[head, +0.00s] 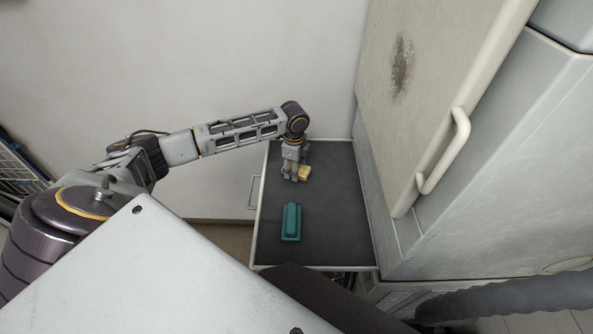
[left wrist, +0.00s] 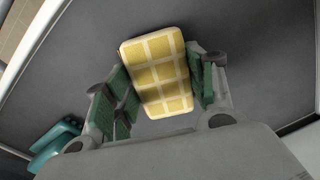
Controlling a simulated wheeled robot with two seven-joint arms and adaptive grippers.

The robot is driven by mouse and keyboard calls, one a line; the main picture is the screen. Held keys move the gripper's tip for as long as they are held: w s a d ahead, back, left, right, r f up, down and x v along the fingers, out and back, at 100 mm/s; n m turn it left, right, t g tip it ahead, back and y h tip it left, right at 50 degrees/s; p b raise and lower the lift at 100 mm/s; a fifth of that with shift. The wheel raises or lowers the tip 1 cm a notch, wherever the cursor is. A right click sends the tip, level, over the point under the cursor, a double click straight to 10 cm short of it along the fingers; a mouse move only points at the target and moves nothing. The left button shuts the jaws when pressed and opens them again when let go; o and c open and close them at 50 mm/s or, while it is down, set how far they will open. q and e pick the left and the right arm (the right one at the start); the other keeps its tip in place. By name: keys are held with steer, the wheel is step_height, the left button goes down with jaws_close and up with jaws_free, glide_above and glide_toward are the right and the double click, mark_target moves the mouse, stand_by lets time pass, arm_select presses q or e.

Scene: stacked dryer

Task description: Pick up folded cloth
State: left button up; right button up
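The folded cloth (head: 304,173) is a small yellow pad with a pale check pattern, on or just above the dark tray top in the head view. It fills the gap between my left gripper's fingers in the left wrist view (left wrist: 158,72). My left gripper (head: 291,177) points down at it, and the green finger pads (left wrist: 165,85) meet the cloth's two sides. Whether the cloth is clear of the surface cannot be told. My right gripper is not in view.
A teal block-like item (head: 291,222) lies on the dark tray (head: 340,215) nearer me; part of it also shows in the left wrist view (left wrist: 55,142). The dryer front with a pale handle (head: 446,150) rises at the right. A pale wall stands behind. The tray's right side is clear.

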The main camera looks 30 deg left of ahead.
arm_select(q)
steer(key=c, duration=0.5)
steer(key=shift+r+b, duration=0.3)
steer(key=shift+r, duration=4.75)
